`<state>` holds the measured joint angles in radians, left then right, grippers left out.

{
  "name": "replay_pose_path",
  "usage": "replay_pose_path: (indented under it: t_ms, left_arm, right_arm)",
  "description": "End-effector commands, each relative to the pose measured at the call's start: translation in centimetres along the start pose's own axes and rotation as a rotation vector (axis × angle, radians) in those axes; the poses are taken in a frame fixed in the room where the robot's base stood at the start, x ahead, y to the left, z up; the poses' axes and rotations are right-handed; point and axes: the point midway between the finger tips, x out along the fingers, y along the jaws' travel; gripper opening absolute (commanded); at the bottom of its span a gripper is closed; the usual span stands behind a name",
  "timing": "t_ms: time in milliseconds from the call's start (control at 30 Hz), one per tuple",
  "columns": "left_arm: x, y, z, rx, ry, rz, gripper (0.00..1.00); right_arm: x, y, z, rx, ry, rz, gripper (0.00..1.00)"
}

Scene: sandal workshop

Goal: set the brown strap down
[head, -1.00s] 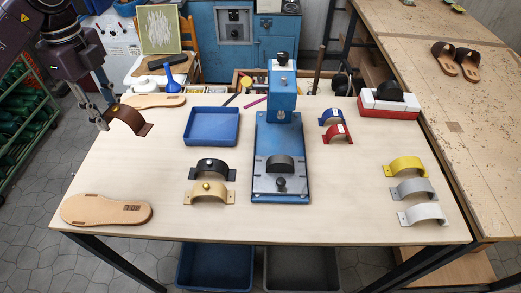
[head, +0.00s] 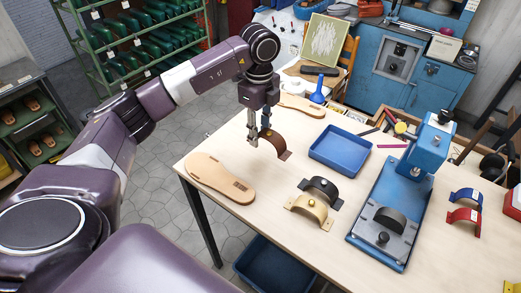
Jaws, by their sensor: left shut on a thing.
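The brown strap (head: 276,146) is a curved dark-brown band at the table's left edge, between two tan soles. My left gripper (head: 259,138) points down and is shut on the strap's left part, with its fingers hiding some of it. The strap's right end is close to the tabletop; I cannot tell if it touches. One sole (head: 219,178) lies in front of it and the other sole (head: 302,106) lies behind it. My right gripper is not in view.
On the table (head: 260,222) are a blue tray (head: 339,148), a black strap (head: 322,190), a beige strap (head: 309,208) and a blue press (head: 398,205). Red (head: 464,217) and blue (head: 466,196) straps lie at right. A green rack (head: 140,40) stands behind my left arm.

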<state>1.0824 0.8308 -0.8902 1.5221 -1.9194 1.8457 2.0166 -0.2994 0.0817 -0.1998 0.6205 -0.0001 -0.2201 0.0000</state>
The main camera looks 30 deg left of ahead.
Motion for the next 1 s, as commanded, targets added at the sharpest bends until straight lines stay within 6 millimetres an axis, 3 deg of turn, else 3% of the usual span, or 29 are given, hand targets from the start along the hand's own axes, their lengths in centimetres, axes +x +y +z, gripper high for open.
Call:
replay_pose_path:
  t_ms: [133, 600, 1000]
  left_arm:
    - [2.7, 0.1, 0.0, 0.001, 0.000, 0.004, 0.10]
    - [8.0, 0.0, 0.0, 0.001, 0.001, 0.001, 0.10]
    - [8.7, 0.0, 0.0, 0.001, 0.000, 0.000, 0.10]
  right_arm:
    - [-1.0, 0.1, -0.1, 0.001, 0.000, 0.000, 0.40]
    - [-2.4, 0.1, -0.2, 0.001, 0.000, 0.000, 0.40]
    - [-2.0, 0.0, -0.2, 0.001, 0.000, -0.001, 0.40]
